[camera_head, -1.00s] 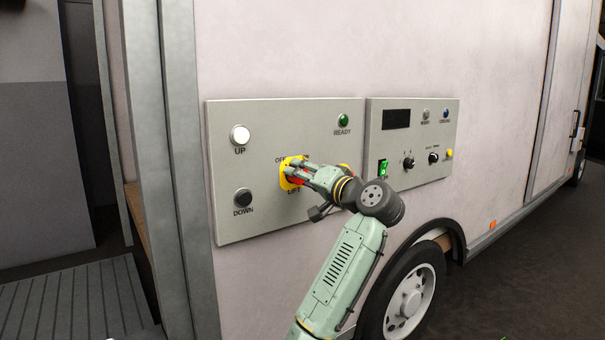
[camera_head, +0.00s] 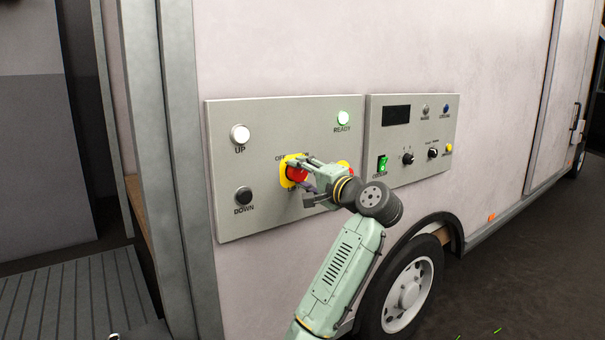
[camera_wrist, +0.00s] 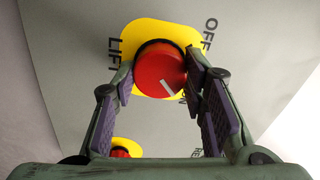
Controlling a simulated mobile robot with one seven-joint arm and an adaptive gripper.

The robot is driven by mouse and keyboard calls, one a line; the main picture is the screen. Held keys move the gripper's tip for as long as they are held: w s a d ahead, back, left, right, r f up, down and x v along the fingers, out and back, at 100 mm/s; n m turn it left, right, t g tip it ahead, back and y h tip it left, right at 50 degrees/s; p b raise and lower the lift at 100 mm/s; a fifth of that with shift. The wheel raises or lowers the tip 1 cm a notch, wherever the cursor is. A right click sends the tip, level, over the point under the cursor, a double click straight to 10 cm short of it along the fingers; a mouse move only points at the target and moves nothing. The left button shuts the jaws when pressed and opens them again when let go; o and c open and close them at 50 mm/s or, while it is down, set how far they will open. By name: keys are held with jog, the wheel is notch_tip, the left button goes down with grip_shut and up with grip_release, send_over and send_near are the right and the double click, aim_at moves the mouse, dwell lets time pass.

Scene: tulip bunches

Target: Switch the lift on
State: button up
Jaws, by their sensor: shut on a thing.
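The lift switch is a red round knob (camera_head: 297,174) on a yellow plate (camera_head: 287,160), set in the left grey panel (camera_head: 290,119). In the wrist view the knob (camera_wrist: 160,70) has a white mark pointing toward the partly hidden ON label; the OFF label is clear of it. My gripper (camera_head: 299,175) is shut on the knob, one finger on each side, as the wrist view also shows (camera_wrist: 163,78).
A white UP button (camera_head: 240,135) and black DOWN button (camera_head: 243,196) sit left of the knob. Another red-and-yellow control (camera_wrist: 121,150) is close by, partly behind my gripper. The right panel (camera_head: 383,143) has a green rocker (camera_head: 382,163) and several knobs.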

dwell(0.3)
jog(key=o, duration=1.2)
jog(key=shift+c, duration=0.2)
jog(key=v, duration=1.2)
